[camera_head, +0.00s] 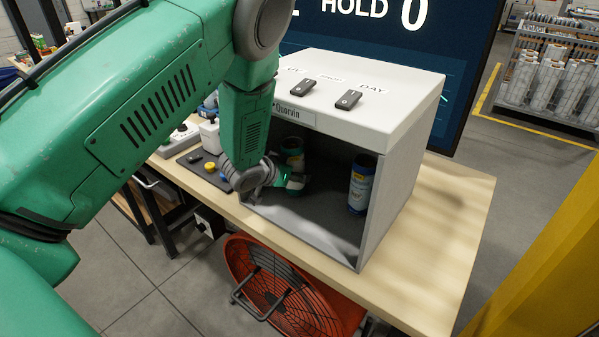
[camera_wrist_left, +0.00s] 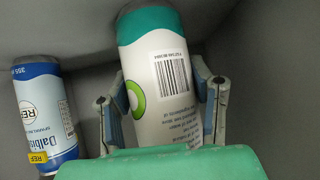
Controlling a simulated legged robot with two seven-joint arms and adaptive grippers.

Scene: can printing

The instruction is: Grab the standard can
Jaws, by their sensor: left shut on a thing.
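A grey viewing booth (camera_head: 390,195) with a white top stands on the wooden table, its front open. My left gripper (camera_head: 292,183) reaches inside it and is shut on a white can with a teal band (camera_head: 292,147). In the left wrist view the gripper (camera_wrist_left: 165,105) has a finger on each side of this can (camera_wrist_left: 158,62), whose barcode faces the camera. A blue and white can (camera_head: 361,182) with a yellow tag reading REF stands apart by the booth's right wall. That REF can (camera_wrist_left: 45,112) is at the left of the wrist view. My right gripper is not in view.
Two dark switches (camera_head: 348,99) sit on the booth's top. A pad with coloured buttons (camera_head: 210,166) lies left of the booth. A screen (camera_head: 440,50) stands behind. The table (camera_head: 440,235) is clear to the right. A red fan (camera_head: 285,295) stands below.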

